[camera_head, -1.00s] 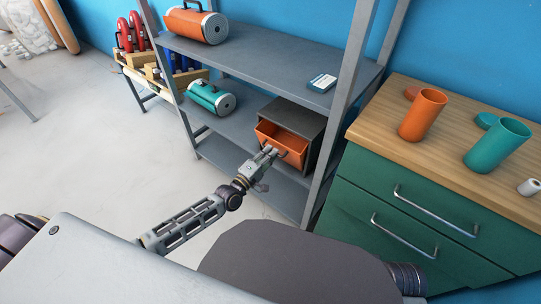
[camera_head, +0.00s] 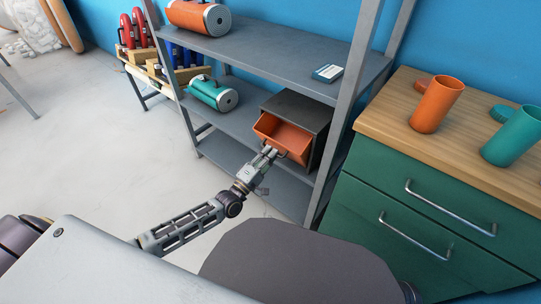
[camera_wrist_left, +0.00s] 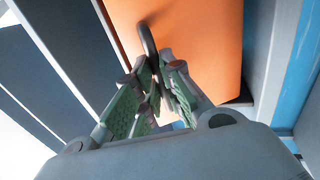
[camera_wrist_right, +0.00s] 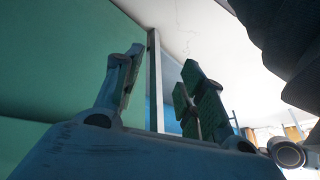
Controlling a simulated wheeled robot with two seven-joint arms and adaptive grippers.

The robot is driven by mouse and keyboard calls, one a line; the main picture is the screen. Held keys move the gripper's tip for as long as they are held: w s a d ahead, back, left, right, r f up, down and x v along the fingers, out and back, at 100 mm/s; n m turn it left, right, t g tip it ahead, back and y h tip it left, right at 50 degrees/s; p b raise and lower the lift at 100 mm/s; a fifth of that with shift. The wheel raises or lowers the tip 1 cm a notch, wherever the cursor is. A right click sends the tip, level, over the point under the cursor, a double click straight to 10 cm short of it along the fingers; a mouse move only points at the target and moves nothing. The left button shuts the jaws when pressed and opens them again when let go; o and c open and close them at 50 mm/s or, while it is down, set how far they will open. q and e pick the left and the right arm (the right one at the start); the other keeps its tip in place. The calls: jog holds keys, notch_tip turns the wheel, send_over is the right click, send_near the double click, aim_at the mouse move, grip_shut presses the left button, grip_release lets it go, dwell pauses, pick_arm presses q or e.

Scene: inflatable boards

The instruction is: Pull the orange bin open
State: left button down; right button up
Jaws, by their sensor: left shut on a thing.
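The orange bin (camera_head: 284,133) sits in a dark grey housing (camera_head: 309,112) on the middle level of the grey shelf, pulled partly out so its empty inside shows. Its front fills the upper part of the left wrist view (camera_wrist_left: 190,40). My left gripper (camera_head: 270,152) is at the bin's front. In the left wrist view its fingers (camera_wrist_left: 155,85) are shut on the dark handle (camera_wrist_left: 148,45) of the bin. My right gripper (camera_wrist_right: 160,85) shows only in its own wrist view, its fingers apart with nothing between them.
A green drawer cabinet (camera_head: 400,190) with a wooden top stands right of the shelf, carrying an orange cup (camera_head: 437,105) and a teal cup (camera_head: 513,138). A teal cylinder (camera_head: 212,93) lies left of the bin. A shelf post (camera_head: 345,110) stands close right of the housing. The floor (camera_head: 90,150) at left is clear.

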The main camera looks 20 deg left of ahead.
pick_arm(q)
jog(key=shift+s+a+f+b, duration=0.15)
jog(key=shift+s+f+b, duration=0.25)
jog(key=shift+f, duration=0.35)
jog(key=shift+s+a+f+b, duration=0.15)
jog(key=shift+s+f+b, duration=0.1)
jog(key=shift+s+f, duration=0.35)
pick_arm(e)
jog(key=shift+a+f+t, duration=0.2)
jog(key=shift+f, duration=0.65)
jog(key=shift+a+f+t, duration=0.2)
jog(key=shift+f, duration=0.65)
pick_arm(q)
jog(key=shift+f, duration=0.25)
jog(key=c, duration=1.5)
grip_release()
jog(key=shift+w, duration=0.15)
jog(key=shift+c, duration=0.2)
jog(key=shift+r, duration=0.1)
pick_arm(e)
jog(key=shift+w, duration=0.1)
pick_arm(q)
jog(key=v, duration=1.2)
